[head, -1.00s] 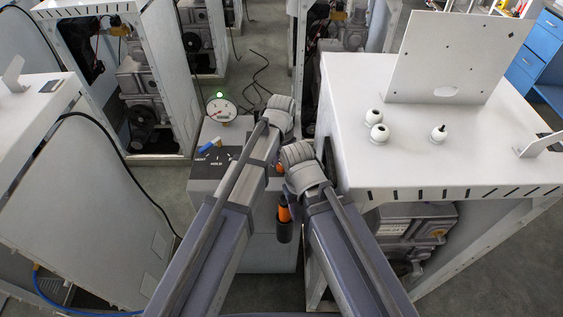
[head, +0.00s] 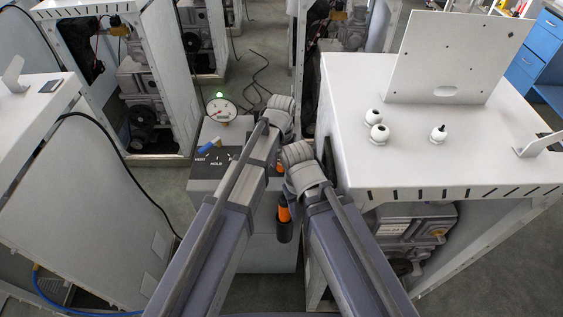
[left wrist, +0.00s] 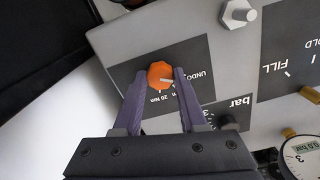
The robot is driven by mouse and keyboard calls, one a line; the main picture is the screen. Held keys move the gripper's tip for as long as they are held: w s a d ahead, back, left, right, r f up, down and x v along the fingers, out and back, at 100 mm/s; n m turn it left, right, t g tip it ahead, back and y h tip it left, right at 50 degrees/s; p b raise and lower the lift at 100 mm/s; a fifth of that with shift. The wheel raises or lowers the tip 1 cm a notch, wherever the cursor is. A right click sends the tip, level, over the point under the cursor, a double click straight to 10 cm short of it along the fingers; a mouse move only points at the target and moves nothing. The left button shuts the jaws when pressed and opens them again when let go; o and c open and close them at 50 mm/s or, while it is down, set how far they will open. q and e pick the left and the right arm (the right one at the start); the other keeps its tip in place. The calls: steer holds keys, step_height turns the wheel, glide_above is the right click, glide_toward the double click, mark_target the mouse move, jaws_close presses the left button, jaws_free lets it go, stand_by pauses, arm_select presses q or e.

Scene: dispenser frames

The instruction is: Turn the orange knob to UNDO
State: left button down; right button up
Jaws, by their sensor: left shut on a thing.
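The orange knob (left wrist: 161,75) is on a dark label plate in the left wrist view. UNDO is printed to its right and 20 Nm below it. A pale line on the knob's face points right, toward the UNDO lettering. My left gripper (left wrist: 159,74) has one purple finger on each side of the knob and is shut on it. In the head view my left arm hides most of this area. My right arm's grey wrist (head: 302,166) is beside the left arm, and its jaws are hidden.
A grey box (head: 204,187) carries a round gauge (head: 221,110), a green light (head: 219,95) and a blue handle (head: 210,145) near VENT and HOLD lettering. A white cabinet (head: 400,165) stands close at right. Another cabinet (head: 85,210) stands at left.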

mark_target(281, 165)
arm_select(q)
steer(key=shift+c, duration=2.3)
jaws_free()
step_height(281, 165, up, 8)
steer(key=p, duration=0.8)
steer(key=shift+f, duration=0.1)
steer(key=s+a, duration=0.3)
steer(key=s, duration=0.5)
steer(key=s+a+m+y, duration=0.1)
steer(key=s+a, duration=0.2)
steer(key=s, duration=0.6)
steer(key=shift+s+a, duration=0.2)
